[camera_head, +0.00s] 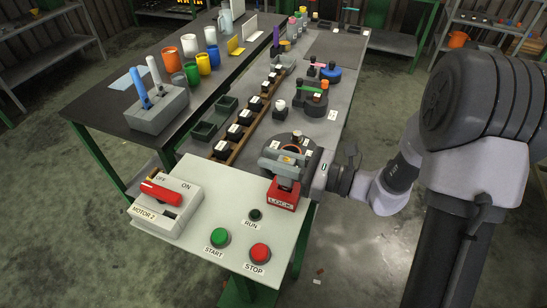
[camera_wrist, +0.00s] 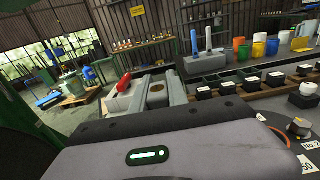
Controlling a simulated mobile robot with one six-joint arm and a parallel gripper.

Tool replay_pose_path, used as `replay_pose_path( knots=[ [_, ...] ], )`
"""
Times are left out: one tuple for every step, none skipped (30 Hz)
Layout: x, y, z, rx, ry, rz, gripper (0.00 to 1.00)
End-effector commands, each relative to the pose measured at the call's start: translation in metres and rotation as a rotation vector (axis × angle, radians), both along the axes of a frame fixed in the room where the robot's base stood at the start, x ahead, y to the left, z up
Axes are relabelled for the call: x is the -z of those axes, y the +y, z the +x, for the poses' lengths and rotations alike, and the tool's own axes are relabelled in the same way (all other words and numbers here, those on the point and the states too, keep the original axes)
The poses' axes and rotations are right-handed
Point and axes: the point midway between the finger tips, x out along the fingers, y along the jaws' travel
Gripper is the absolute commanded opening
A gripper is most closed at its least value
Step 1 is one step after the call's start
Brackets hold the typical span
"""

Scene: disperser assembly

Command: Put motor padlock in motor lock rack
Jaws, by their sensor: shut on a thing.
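The motor lock rack, seemingly the red box marked LOCK (camera_head: 282,201), sits at the right edge of the white control panel (camera_head: 190,228). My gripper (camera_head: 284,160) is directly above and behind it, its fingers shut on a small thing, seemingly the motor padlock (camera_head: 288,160). Most of the padlock is hidden by the fingers. I cannot tell whether it touches the red box.
The MOTOR 2 switch (camera_head: 157,205) has a red handle at the panel's left.

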Motion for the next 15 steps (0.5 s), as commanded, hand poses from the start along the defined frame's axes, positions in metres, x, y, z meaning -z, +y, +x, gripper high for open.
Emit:
replay_pose_path(
  knots=[
    [0.002,0.000,0.000,0.000,0.000,0.000,0.00],
    [0.003,0.000,0.000,0.000,0.000,0.000,0.00],
    [0.004,0.000,0.000,0.000,0.000,0.000,0.00],
    [0.005,0.000,0.000,0.000,0.000,0.000,0.00],
    [0.005,0.000,0.000,0.000,0.000,0.000,0.00],
    [0.006,0.000,0.000,0.000,0.000,0.000,0.00],
    [0.007,0.000,0.000,0.000,0.000,0.000,0.00],
    [0.008,0.000,0.000,0.000,0.000,0.000,0.00],
    [0.009,0.000,0.000,0.000,0.000,0.000,0.00],
    [0.010,0.000,0.000,0.000,0.000,0.000,0.00],
    [0.010,0.000,0.000,0.000,0.000,0.000,0.00],
    [0.011,0.000,0.000,0.000,0.000,0.000,0.00],
    [0.012,0.000,0.000,0.000,0.000,0.000,0.00],
    [0.013,0.000,0.000,0.000,0.000,0.000,0.00],
    [0.014,0.000,0.000,0.000,0.000,0.000,0.00]
  ],
)
